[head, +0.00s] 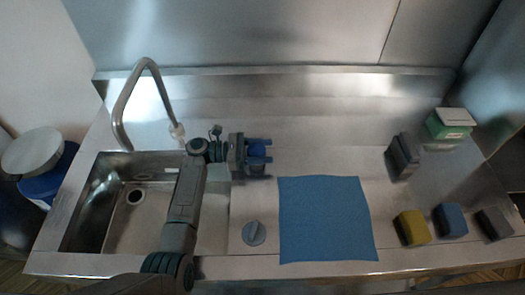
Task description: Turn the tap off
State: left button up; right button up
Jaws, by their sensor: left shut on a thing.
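The tap (125,105) is a tall bent metal pipe behind the sink, with a pale tip at its spout end (177,131). I cannot tell whether water runs from it. A round grey knob (254,233) with a raised grip sits on the counter right of the sink. My left gripper (262,155) is above the counter, behind and apart from the knob. It is shut on a small blue thing (255,152), mostly hidden by the jaws; I cannot tell what it is. My left arm covers part of the sink. My right gripper is not in view.
The steel sink (80,205) is at the left. A blue cloth (325,218) lies flat right of the knob. A dark block (403,155), a green and white box (450,123), and yellow (411,228), blue (450,220) and grey (494,223) blocks stand at the right.

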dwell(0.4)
pick_arm(q)
jog(key=o, duration=1)
jog(key=a+p, duration=0.1)
jog(key=a, duration=0.9)
jog(key=shift+w+a+p, duration=0.1)
jog(key=shift+a+p, duration=0.2)
jog(key=shift+a, duration=0.1)
jog(key=shift+a, duration=0.1)
